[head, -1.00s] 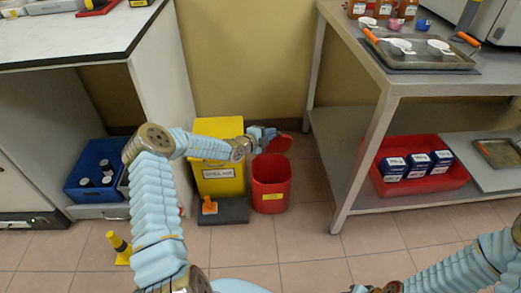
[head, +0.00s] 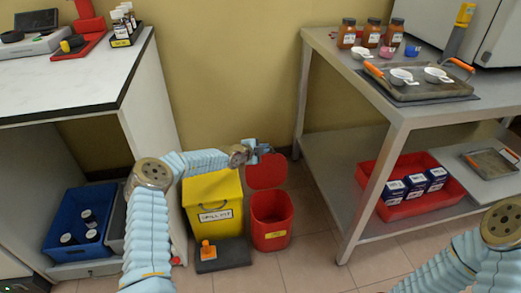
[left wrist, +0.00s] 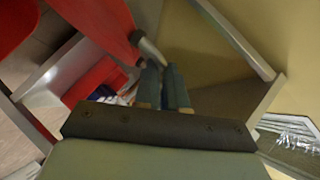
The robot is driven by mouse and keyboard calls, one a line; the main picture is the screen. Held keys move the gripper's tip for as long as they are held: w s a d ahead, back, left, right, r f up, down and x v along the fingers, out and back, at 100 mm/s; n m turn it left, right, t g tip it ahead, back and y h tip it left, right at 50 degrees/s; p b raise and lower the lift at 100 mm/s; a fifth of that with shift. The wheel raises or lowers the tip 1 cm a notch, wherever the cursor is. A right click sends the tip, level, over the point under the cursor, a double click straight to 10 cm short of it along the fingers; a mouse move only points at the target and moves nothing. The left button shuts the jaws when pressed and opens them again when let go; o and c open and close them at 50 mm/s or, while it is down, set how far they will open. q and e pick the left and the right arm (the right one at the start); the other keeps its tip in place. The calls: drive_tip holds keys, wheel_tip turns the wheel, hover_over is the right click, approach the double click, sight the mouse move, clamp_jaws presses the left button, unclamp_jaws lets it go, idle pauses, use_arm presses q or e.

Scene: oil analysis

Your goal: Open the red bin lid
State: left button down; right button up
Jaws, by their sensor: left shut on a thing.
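The red bin (head: 270,225) stands on the floor right of the yellow bin, with its top open. Its red lid (head: 267,174) is raised and stands roughly upright at the back of the opening. My left gripper (head: 262,149) is at the lid's top edge. In the left wrist view its fingers (left wrist: 165,87) are close together by a short grey handle (left wrist: 149,49) at the edge of the red lid (left wrist: 98,22). The gripper is shut on the lid; the exact contact is hard to see. My right gripper is out of view; only its arm shows at lower right.
The yellow bin (head: 213,198) stands close to the left of the red bin, with an orange object (head: 208,250) on a dark base in front. The grey metal table (head: 350,150) stands to the right. The floor in front of the red bin is clear.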

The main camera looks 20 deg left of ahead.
use_arm(q)
drive_tip(key=shift+w+a+r, duration=0.1)
drive_tip(key=shift+a+r, duration=0.15)
drive_tip(key=c, duration=1.4)
unclamp_jaws()
drive_tip(key=shift+o, duration=1)
drive_tip(key=shift+d, duration=0.1)
drive_tip(key=shift+s, duration=0.2)
drive_tip(key=v, duration=1.3)
drive_tip(key=shift+s, duration=0.3)
